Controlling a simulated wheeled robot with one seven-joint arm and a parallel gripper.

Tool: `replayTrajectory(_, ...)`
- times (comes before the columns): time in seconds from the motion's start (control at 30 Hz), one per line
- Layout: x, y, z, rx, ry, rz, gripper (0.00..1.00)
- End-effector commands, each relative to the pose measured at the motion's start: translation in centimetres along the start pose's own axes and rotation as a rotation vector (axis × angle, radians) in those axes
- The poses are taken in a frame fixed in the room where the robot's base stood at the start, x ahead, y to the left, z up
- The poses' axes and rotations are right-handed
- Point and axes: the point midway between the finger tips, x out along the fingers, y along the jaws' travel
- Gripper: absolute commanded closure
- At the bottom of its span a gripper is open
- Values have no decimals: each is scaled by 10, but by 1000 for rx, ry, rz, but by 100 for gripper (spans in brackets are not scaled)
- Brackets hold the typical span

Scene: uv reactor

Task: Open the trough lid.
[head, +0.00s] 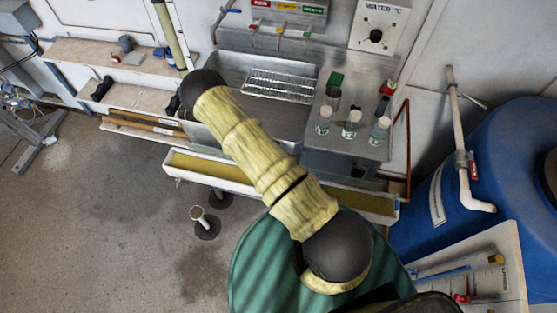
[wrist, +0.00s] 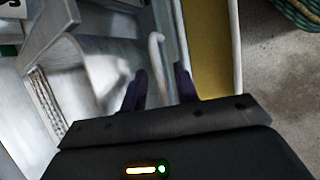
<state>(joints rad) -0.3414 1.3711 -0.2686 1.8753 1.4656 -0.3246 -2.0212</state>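The steel trough (head: 222,70) stands against the back wall in the head view, with a wire rack (head: 280,86) showing in it. In the wrist view, bent sheet metal (wrist: 105,72) fills the left and middle; I cannot tell which part is the lid. A pale bent rod (wrist: 155,45), like a handle, rises from the metal. My gripper (wrist: 160,90) is open, with two dark fingers apart and the rod's lower end showing between them. Contact with the rod cannot be told. My arm hides part of the trough in the head view, and my gripper does not show clearly there.
A long white-edged channel with a yellow inside (head: 210,168) runs along the front; it shows right of my fingers (wrist: 210,50). Several glass vessels (head: 351,124) stand on the steel top at right. A blue tank (head: 520,150) is farther right.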

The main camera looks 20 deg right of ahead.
Motion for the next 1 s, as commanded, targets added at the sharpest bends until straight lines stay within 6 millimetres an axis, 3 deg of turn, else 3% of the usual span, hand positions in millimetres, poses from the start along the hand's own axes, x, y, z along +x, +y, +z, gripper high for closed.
replayTrajectory(0.27,-2,-3,-1,-3,1,-5,70)
replayTrajectory(0.43,-15,-3,-2,-3,3,-6,70)
replayTrajectory(1.0,-112,-1,-1,1,4,-5,70)
